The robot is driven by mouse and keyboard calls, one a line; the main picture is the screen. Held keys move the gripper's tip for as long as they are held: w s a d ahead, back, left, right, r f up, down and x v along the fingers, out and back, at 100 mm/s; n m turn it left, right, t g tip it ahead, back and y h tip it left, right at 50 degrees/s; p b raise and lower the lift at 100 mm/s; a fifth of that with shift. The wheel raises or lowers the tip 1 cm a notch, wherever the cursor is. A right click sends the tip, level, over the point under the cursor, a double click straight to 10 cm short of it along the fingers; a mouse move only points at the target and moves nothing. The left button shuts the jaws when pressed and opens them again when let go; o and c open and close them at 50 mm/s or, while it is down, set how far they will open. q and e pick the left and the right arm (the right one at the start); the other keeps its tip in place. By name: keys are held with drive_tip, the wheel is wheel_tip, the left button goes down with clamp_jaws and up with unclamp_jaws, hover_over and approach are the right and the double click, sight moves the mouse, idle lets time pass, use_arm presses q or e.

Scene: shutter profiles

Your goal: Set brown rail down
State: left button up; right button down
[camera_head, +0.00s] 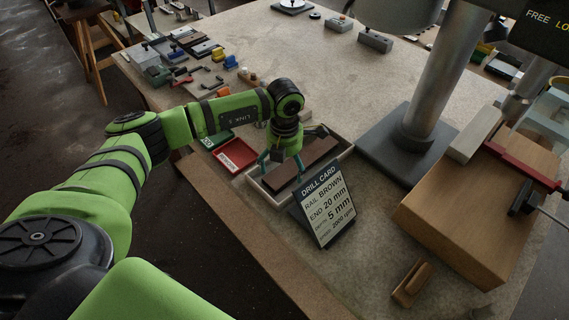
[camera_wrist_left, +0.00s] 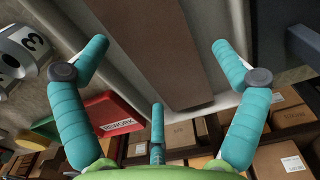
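The brown rail (camera_head: 317,151) lies lengthwise in a pale open tray (camera_head: 262,193) near the front edge of the bench. In the left wrist view the rail (camera_wrist_left: 168,50) runs up the middle, with the tray's light wall on its right. My left gripper (camera_head: 281,172) is above the tray over the rail's near end. Its teal fingers (camera_wrist_left: 160,50) are spread wide, with gaps between them and the rail. The third finger is below the rail's near end. My right gripper is not in view.
A drill card (camera_head: 326,205) reading rail brown stands before the tray. A red rework bin (camera_head: 236,155) is just left of it. The grey drill press column (camera_head: 430,90) and a wooden block (camera_head: 465,225) are to the right. Small parts fill the far left.

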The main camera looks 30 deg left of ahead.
use_arm(q)
drive_tip(key=shift+r, duration=0.5)
wheel_tip(320, 180, up, 11)
drive_tip(key=b, duration=0.2)
drive_tip(key=shift+r+b, duration=0.15)
drive_tip(key=shift+b, duration=0.15)
